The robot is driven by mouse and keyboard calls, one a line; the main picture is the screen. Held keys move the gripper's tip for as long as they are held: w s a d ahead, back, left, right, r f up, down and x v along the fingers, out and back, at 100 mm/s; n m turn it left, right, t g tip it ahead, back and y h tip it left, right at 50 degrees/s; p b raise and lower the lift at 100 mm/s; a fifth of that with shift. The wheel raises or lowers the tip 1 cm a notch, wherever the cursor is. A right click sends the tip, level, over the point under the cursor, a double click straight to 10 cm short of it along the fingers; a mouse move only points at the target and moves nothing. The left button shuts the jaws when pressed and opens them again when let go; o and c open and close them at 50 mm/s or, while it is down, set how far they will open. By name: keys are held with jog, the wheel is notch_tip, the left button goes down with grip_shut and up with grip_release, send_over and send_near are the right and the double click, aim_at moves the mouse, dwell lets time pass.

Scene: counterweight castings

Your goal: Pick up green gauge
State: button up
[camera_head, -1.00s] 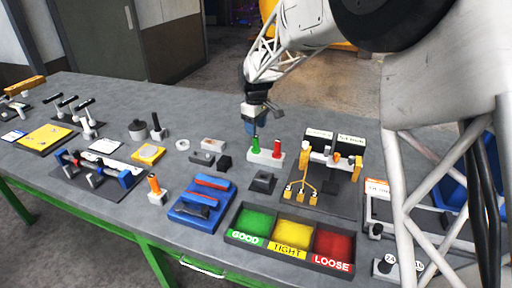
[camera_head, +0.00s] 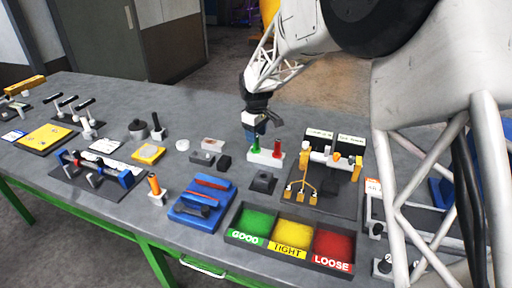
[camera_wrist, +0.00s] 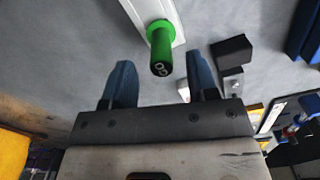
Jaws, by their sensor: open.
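The green gauge (camera_wrist: 160,46) stands upright in a white block. In the head view the green gauge (camera_head: 255,143) shows just below my gripper (camera_head: 254,132), beside a red gauge (camera_head: 277,148) in the same white block (camera_head: 264,158). In the wrist view my gripper (camera_wrist: 160,88) has its two blue fingers spread wide apart. The green gauge lies beyond the fingertips, roughly centred between them, with nothing held. The red gauge is not visible in the wrist view.
A tray with green, yellow and red compartments (camera_head: 290,262) lies at the front. A blue tray (camera_head: 202,204) lies left of it. A dark fixture board with yellow parts (camera_head: 325,190) stands to the right. Small grey and black blocks (camera_head: 224,162) lie left of the white block.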

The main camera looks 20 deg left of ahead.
aim_at(256, 150)
jog(key=shift+s+f, duration=0.1)
jog(key=shift+f, duration=2.25)
jog(key=c, duration=0.9)
jog(key=shift+c, duration=0.2)
jog(key=shift+r, duration=0.1)
jog(key=shift+r, duration=4.95)
jog(key=s+d, duration=0.7)
jog(key=s, duration=0.5)
jog(key=shift+f, duration=0.4)
